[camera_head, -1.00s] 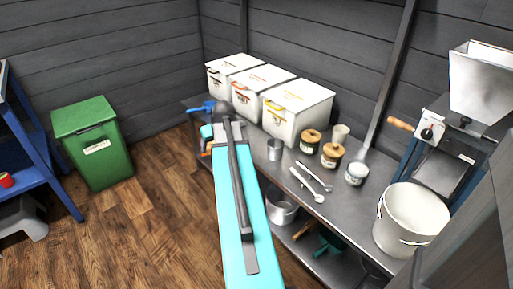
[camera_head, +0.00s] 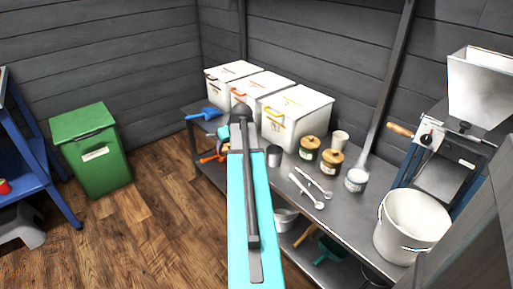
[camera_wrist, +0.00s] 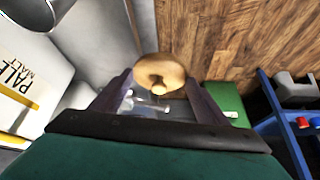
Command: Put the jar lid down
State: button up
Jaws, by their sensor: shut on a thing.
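The jar lid (camera_wrist: 158,70) is a round tan wooden disc with a small knob. In the wrist view it sits between the fingertips of my gripper (camera_wrist: 156,84), which is shut on it. In the head view my own arm hides the gripper and the lid. An open jar (camera_head: 356,181) with pale contents stands on the metal bench (camera_head: 327,225), right of two jars with wooden lids, a nearer jar (camera_head: 331,163) and a farther jar (camera_head: 309,148).
White bins line the wall, the nearest (camera_head: 297,115) with a yellow handle.

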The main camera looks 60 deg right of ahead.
jog(key=shift+s+d+f+b, duration=0.3)
jog(key=shift+s+d, duration=0.4)
jog(key=shift+d, duration=1.45)
jog(key=shift+s+d+f+b, duration=0.2)
jog(key=shift+s+d+f, duration=0.4)
jog(key=shift+d, duration=1.5)
jog(key=shift+s+d+f+b, duration=0.2)
jog(key=shift+s+d, duration=0.65)
jog(key=shift+d, duration=1.3)
notch_tip(320, 180, down, 4)
jog(key=shift+f+b, duration=0.1)
jog(key=shift+b, duration=0.35)
jog(key=shift+s+d+f, duration=0.15)
jog(key=shift+d+f, duration=0.15)
jog(key=shift+d, duration=0.1)
jog(key=shift+f, duration=0.15)
jog(key=o, duration=1)
